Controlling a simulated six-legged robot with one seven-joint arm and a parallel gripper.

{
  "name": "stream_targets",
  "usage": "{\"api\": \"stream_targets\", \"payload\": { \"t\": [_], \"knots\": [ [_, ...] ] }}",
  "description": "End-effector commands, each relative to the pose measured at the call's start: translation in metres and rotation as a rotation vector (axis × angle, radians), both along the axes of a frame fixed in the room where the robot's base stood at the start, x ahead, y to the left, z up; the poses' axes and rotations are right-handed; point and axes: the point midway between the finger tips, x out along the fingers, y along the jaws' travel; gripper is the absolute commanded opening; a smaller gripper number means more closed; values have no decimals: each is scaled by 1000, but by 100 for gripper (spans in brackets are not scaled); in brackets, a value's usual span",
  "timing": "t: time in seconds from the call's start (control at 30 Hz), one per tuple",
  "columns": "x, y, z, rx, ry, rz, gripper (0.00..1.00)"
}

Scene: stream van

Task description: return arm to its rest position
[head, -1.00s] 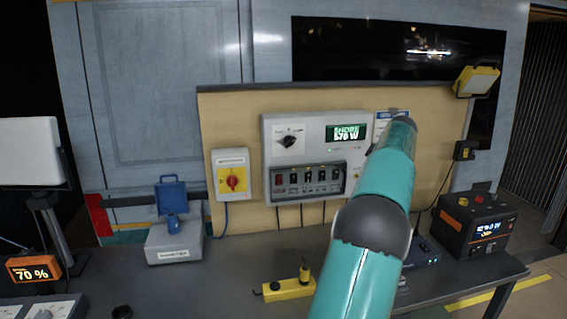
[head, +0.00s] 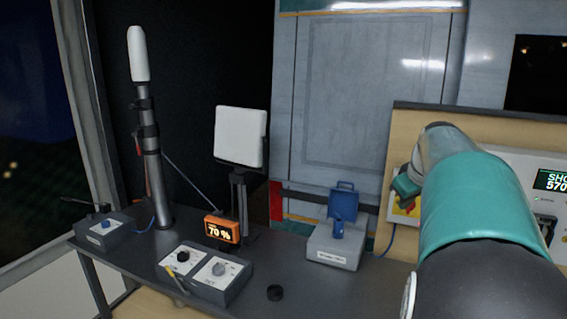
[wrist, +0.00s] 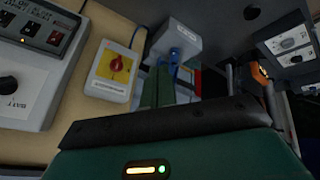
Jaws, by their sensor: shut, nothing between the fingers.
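My arm rises from the lower right of the head view, in front of the beige board. My gripper (head: 405,188) is at its far end, in front of the yellow switch box (head: 397,214) and hiding most of it. In the wrist view the two green fingers (wrist: 166,88) are together with nothing between them. There the yellow box with its red knob (wrist: 116,65) shows whole, to the left of the fingers and apart from them. In the head view my arm hides part of the grey control panel (head: 527,172).
A dark bench (head: 150,260) runs along the front.

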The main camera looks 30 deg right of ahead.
Motion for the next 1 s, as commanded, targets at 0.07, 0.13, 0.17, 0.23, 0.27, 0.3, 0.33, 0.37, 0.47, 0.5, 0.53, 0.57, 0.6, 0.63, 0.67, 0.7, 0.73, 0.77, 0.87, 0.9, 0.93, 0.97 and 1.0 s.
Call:
{"api": "stream_targets", "payload": {
  "t": [0.07,0.13,0.17,0.23,0.27,0.3,0.33,0.37,0.47,0.5,0.53,0.57,0.6,0.63,0.67,0.7,0.73,0.77,0.87,0.9,0.93,0.97,1.0],
  "knots": [
    [16,59,1,20,-4,27,0],
    [22,106,-2,38,-6,40,0],
    [23,126,-4,47,-8,45,0],
    [23,171,-10,66,-10,57,0],
    [21,190,-12,75,-11,61,0],
    [18,214,-16,86,-13,70,0],
    [14,232,-20,93,-13,76,0],
    [10,249,-24,102,-14,81,0],
    [-9,301,-40,130,-17,98,0],
    [-17,320,-47,141,-18,105,0],
    [-25,334,-52,150,-19,111,0],
    [-32,347,-58,159,-19,117,0],
    [-43,363,-67,170,-18,124,0],
    [-51,374,-74,179,-20,129,0],
    [-59,384,-80,187,-20,134,0],
    [-69,396,-88,196,-20,141,0],
    [-75,403,-94,203,-21,144,0],
    [-81,409,-99,210,-20,147,0],
    [-95,422,-112,225,-19,153,0],
    [-98,425,-115,227,-20,154,0],
    [-100,426,-116,229,-19,154,0],
    [-101,427,-117,231,-18,153,0],
    [-102,427,-118,232,-18,152,0]
  ]
}}
